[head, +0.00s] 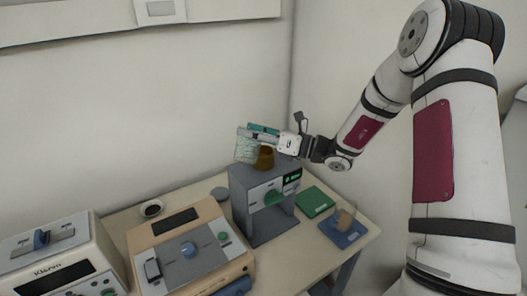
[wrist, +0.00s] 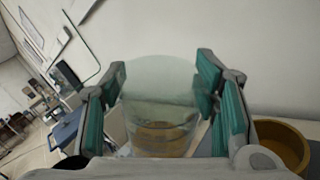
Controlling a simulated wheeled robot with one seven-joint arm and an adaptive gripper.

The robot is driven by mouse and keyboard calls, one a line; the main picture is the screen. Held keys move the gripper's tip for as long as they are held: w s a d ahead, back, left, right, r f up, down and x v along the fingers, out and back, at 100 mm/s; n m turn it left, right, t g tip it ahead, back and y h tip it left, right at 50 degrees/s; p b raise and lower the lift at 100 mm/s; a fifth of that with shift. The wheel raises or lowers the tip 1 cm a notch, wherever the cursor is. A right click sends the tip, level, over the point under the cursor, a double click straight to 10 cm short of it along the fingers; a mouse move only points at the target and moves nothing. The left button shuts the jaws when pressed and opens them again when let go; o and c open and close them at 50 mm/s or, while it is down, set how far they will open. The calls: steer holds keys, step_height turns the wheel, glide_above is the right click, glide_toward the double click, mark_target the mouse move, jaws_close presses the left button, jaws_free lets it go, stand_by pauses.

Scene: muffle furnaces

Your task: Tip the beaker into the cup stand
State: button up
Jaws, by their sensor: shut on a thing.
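My gripper (head: 258,133) is shut on a clear glass beaker (head: 245,149), above the left part of a tall grey unit's top. In the wrist view the beaker (wrist: 160,105) sits between the green finger pads. A brownish tint shows low in it; I cannot tell if that is contents or something seen through the glass. A brown cup (head: 265,159) stands on the grey unit (head: 250,190), just right of the beaker; it also shows at the right of the wrist view (wrist: 286,143). I cannot tell for sure which part is the cup stand.
A beige unit (head: 205,235) with a blue knob and a second furnace-like unit (head: 45,255) stand to the left. A small dark-centred dish (head: 151,208) lies behind them. Right of the grey unit lie a green pad (head: 316,201) and a blue pad (head: 340,236) bearing a tan-coloured vessel (head: 344,215).

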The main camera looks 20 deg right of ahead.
steer(key=n, duration=0.3)
steer(key=shift+g, duration=0.3)
steer(key=shift+f+n+h, duration=0.1)
steer(key=shift+n+h, duration=0.2)
steer(key=shift+n, duration=0.3)
steer(key=shift+f+n+p, duration=0.2)
steer(key=shift+n+p, duration=0.1)
steer(key=shift+n, duration=0.4)
steer(key=shift+r+p, duration=0.7)
steer(key=shift+r, duration=1.85)
